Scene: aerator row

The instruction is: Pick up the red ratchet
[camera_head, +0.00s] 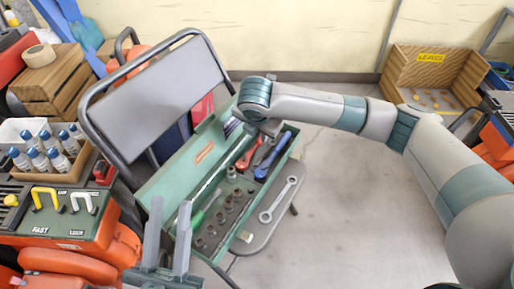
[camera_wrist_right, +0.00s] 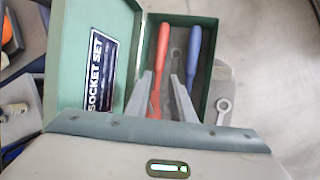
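The red ratchet (camera_head: 247,158) lies in the green socket-set toolbox (camera_head: 165,186), beside the blue ratchet (camera_head: 272,158). In the right wrist view the red ratchet's handle (camera_wrist_right: 163,48) runs up the picture, with the blue handle (camera_wrist_right: 194,52) to its right. My right gripper (camera_wrist_right: 161,76) is open above the box, its fingers on either side of the red handle, apart from it as far as I can see. In the head view its wrist partly covers the ratchets' upper ends. My left gripper (camera_head: 170,203) is open and empty at the bottom, in front of the box.
The box sits on a folding chair (camera_head: 150,95), with several sockets (camera_head: 228,205) inside and a wrench (camera_head: 279,200) at its right. Bottles (camera_head: 45,155) and an orange-green case (camera_head: 60,225) stand left. A wooden bin (camera_head: 395,65) is at back right.

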